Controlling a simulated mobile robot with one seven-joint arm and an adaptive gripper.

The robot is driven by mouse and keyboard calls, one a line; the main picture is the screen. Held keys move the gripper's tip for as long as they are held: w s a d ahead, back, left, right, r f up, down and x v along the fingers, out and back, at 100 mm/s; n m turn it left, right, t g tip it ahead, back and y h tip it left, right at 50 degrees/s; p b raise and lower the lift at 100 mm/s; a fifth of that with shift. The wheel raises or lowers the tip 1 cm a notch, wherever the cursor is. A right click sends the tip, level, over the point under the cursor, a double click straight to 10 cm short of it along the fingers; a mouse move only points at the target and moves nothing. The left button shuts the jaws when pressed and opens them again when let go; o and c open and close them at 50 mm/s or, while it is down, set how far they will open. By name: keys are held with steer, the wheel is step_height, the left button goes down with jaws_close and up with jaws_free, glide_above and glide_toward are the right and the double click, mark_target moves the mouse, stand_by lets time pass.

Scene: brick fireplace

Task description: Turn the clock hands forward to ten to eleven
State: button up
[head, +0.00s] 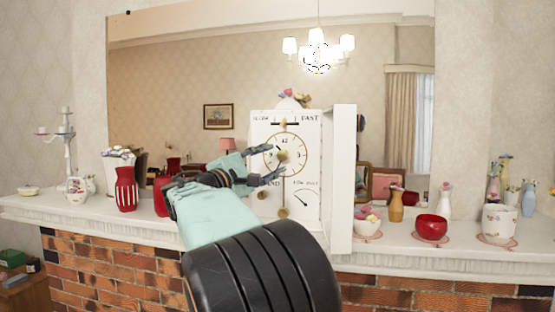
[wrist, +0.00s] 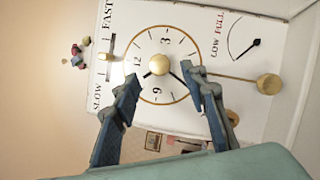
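The clock (head: 308,190) is a white box with a gold-rimmed round dial (head: 303,164), standing on the mantel. In the wrist view the clock face (wrist: 205,20) appears turned on its side, with 12 at left and 3 at top. A gold knob (wrist: 159,64) sits at the dial's centre. My gripper (head: 275,161) is open and empty at the dial's left side. Its blue fingers (wrist: 160,78) lie on either side of the hands; contact cannot be told.
A white door panel (head: 342,180) stands out at the clock's right. A red striped vase (head: 126,189) is at left; a red bowl (head: 431,228) and a white pot (head: 500,222) are at right. A large mirror (head: 180,60) is behind. The pendulum (wrist: 268,85) hangs below the dial.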

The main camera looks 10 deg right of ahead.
steer(key=v, duration=0.7)
steer(key=shift+s, duration=0.1)
